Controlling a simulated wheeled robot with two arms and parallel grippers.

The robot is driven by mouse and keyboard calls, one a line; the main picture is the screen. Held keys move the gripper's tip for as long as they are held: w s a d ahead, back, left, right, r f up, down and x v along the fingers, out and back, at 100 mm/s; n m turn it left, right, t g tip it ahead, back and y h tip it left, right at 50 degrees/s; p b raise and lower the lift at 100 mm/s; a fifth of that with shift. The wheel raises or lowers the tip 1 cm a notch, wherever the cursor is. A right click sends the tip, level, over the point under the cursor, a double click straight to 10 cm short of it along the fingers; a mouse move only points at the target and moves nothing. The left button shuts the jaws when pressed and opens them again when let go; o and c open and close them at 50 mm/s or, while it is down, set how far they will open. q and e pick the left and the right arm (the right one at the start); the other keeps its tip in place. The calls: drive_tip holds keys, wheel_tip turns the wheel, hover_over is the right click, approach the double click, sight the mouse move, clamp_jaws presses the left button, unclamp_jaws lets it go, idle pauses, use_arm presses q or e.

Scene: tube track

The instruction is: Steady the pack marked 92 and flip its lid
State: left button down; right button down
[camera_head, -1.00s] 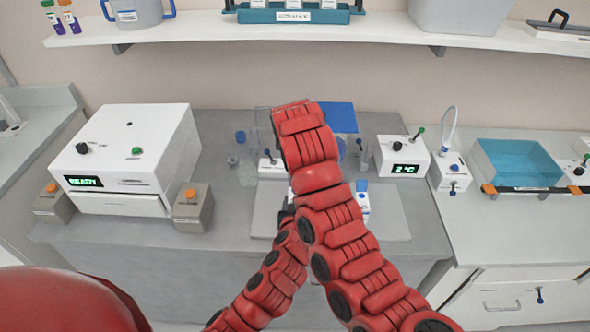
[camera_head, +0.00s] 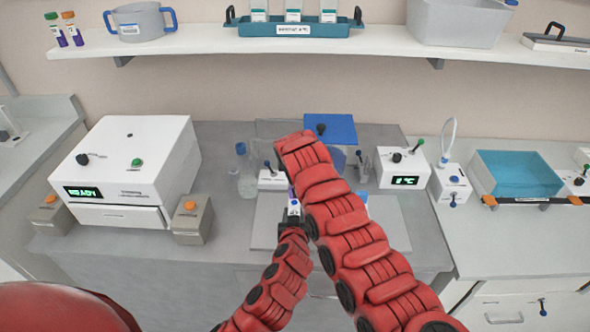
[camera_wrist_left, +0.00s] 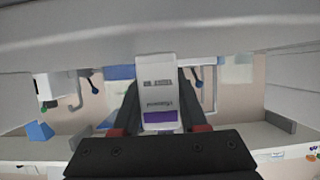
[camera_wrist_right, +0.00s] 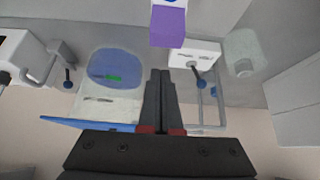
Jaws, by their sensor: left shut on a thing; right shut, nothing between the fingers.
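A white pack with a purple band (camera_head: 293,208) is held by my left gripper (camera_head: 290,219) above the grey mat (camera_head: 262,222). In the left wrist view the pack (camera_wrist_left: 158,85) sits between the fingers, its printed label too small to read for a number. In the right wrist view its purple part (camera_wrist_right: 168,27) and a bit of blue show at the top edge. My right gripper (camera_wrist_right: 160,73) is shut and empty, apart from the pack in that picture. In the head view my right arm hides that gripper.
A white oven-like box (camera_head: 130,160) stands left, flanked by grey blocks. Behind the mat are a blue-lidded device (camera_head: 331,128) and a clear bottle (camera_head: 246,178). A white display box (camera_head: 404,168) and a teal bin (camera_head: 515,173) stand right. A shelf (camera_head: 200,43) runs above.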

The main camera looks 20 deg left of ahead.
drive_tip(key=shift+s+d+f, duration=0.15)
drive_tip(key=shift+s+d, duration=0.15)
drive_tip(key=shift+s, duration=0.55)
drive_tip(key=shift+s+d+f, duration=0.15)
drive_tip(key=shift+s+d, duration=0.15)
drive_tip(key=shift+s, duration=0.5)
drive_tip(key=shift+s+a, duration=0.1)
drive_tip(key=shift+a, duration=0.05)
drive_tip(key=shift+s+r+t, duration=0.1)
drive_tip(key=shift+t, duration=0.4)
